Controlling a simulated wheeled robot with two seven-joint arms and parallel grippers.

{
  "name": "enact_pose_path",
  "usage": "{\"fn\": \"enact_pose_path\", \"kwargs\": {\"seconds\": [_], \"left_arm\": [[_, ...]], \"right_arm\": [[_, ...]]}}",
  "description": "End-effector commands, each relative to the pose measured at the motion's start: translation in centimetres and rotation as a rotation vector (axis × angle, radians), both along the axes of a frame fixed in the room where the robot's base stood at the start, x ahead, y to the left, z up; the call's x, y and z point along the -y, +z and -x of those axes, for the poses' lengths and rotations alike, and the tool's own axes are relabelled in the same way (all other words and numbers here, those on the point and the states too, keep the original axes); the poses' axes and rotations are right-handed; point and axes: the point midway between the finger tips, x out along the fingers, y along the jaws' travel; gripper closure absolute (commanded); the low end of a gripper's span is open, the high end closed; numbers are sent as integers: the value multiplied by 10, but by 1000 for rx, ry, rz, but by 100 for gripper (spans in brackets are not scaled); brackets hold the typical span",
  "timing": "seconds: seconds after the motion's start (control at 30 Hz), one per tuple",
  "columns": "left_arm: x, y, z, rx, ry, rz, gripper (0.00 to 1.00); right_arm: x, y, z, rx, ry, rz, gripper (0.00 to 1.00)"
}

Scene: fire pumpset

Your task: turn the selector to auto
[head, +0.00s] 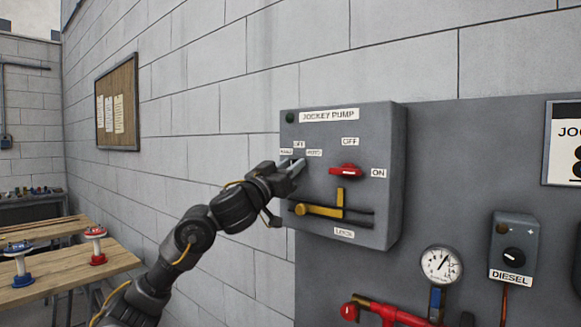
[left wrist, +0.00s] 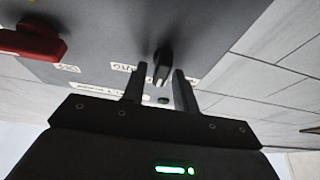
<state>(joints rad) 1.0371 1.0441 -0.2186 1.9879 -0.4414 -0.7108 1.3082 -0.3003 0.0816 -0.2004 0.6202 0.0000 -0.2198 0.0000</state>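The grey jockey pump box (head: 372,225) is on the wall panel in the head view. Its small black selector knob (left wrist: 163,62) shows in the left wrist view, with a light mark on its end; which label it points to I cannot tell. My left gripper (head: 293,164) is at the left of the box face, hiding the selector in the head view. In the left wrist view the fingers of my left gripper (left wrist: 159,75) are apart, one on each side of the knob; contact is not clear. The auto label (head: 314,153) is just above and right of the gripper. My right gripper is not in view.
A red rotary handle (head: 346,170) sits right of the gripper, and a yellow lever (head: 318,210) below it. A gauge (head: 441,264), a diesel switch box (head: 513,250) and red pipework (head: 385,313) are lower right. A wooden bench (head: 75,262) stands at the left.

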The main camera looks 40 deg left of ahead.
Motion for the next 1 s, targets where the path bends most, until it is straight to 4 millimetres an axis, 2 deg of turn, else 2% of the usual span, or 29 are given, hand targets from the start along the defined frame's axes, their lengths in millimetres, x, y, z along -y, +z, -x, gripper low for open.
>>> {"fn": "enact_pose_path", "kwargs": {"seconds": [0.03, 0.2, 0.67, 1.0], "left_arm": [[0, 0, 0, 0, 0, 0, 78], [0, 0, 0, 0, 0, 0, 100], [0, -1, 0, -4, 1, -44, 100], [1, 0, 0, -10, 1, -279, 100]], "right_arm": [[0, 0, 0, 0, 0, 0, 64], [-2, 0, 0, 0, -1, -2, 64], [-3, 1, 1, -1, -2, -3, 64], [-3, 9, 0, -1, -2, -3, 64]]}}
